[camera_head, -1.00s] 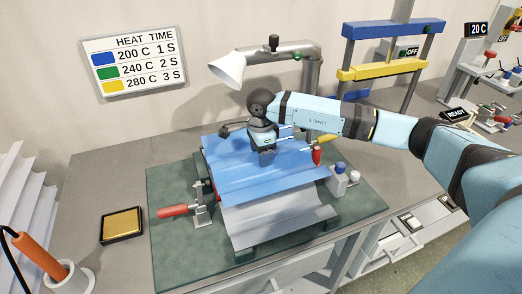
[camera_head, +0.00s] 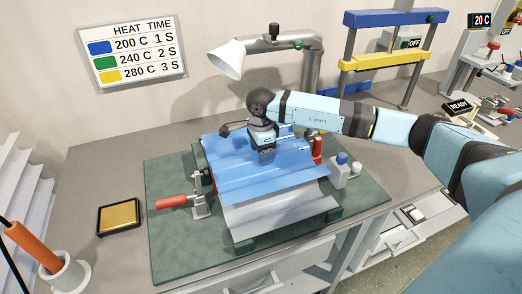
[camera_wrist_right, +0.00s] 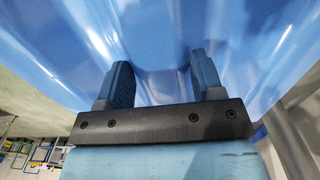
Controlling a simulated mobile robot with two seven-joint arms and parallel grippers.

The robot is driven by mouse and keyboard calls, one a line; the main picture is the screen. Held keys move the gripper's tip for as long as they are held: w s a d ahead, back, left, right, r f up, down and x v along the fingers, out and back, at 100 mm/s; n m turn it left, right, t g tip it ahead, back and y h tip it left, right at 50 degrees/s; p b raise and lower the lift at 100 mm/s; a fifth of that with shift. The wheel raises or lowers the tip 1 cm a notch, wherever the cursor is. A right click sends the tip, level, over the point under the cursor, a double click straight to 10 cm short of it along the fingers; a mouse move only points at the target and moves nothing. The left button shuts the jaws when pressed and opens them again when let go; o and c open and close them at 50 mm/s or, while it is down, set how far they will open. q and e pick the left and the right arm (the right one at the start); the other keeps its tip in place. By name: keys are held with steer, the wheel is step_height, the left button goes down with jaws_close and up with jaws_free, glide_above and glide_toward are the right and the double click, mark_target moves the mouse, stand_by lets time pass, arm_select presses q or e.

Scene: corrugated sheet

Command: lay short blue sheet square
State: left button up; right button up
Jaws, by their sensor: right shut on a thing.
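The short blue sheet (camera_head: 236,174) is corrugated and lies over the back part of a light grey corrugated sheet (camera_head: 280,213) on the fixture. In the head view its edges run roughly along those of the grey sheet, though I cannot tell whether it is exactly square or fully touching. My right gripper (camera_head: 266,155) is above the blue sheet, shut on a ridge of it. In the right wrist view the two fingers (camera_wrist_right: 157,84) straddle a ridge, and the blue surface fills the upper picture. My left gripper is in neither view.
Red-handled clamps stand at the left (camera_head: 198,194) and right (camera_head: 317,150) of the sheets. A green mat (camera_head: 169,250) lies underneath. A white lamp (camera_head: 227,60) overhangs the back. A yellow pad (camera_head: 119,220) sits at left, and small bottles (camera_head: 340,170) stand at right.

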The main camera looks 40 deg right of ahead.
steer(key=o, duration=1.3)
step_height(320, 180, up, 14)
steer(key=shift+f, duration=0.1)
steer(key=shift+s, duration=0.1)
